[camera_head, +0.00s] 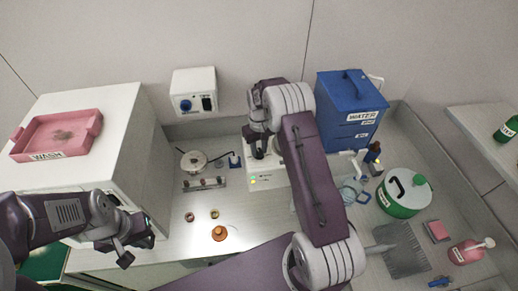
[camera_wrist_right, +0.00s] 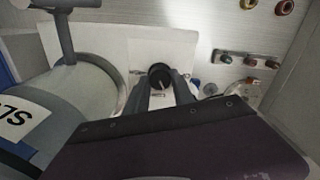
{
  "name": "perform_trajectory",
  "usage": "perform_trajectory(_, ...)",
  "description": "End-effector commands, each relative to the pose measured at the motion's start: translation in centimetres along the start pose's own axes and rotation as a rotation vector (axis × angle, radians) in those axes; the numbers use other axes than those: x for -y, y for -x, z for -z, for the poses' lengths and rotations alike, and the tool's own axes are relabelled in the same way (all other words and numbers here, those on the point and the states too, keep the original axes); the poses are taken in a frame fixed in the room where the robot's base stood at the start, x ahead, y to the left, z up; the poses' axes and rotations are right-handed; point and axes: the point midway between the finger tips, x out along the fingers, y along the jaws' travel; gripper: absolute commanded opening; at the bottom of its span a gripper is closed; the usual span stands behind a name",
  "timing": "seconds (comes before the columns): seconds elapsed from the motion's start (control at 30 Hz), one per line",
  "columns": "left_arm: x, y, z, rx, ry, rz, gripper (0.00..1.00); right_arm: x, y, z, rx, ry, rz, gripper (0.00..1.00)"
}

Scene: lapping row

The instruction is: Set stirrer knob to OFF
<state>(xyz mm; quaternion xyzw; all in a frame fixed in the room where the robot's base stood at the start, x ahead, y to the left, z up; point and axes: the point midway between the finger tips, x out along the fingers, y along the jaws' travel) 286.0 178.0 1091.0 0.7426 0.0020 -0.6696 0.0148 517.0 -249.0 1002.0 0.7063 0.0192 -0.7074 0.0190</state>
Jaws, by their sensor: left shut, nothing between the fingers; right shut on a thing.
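A black round stirrer knob (camera_wrist_right: 160,75) with a small orange mark sits on a pale plate in the right wrist view. My right gripper (camera_wrist_right: 160,88) has a finger on each side of the knob and is shut on it. In the head view, my right gripper (camera_head: 258,152) reaches down to a white box (camera_head: 267,182) with small green and yellow lights on its front. My arm and fingers hide the knob there, and its setting marks are not readable. My left gripper (camera_head: 136,247) is shut and empty at the lower left, well away from the box.
A blue WATER container (camera_head: 350,105) and a green-and-white pot (camera_head: 402,194) stand to the right. A valve rail (camera_head: 205,184) and an orange item (camera_head: 219,233) lie left of the white box. A pink WASH tray (camera_head: 55,137) is far left.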

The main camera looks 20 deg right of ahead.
Motion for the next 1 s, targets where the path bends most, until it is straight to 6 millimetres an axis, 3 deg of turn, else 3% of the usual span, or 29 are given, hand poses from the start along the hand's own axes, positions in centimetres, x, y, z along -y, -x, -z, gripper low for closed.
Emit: perform_trajectory(1.0,0.0,0.2,0.02,0.0,0.0,0.0,0.0,0.05,0.21,0.21,-0.008,0.904,-0.005,0.0)
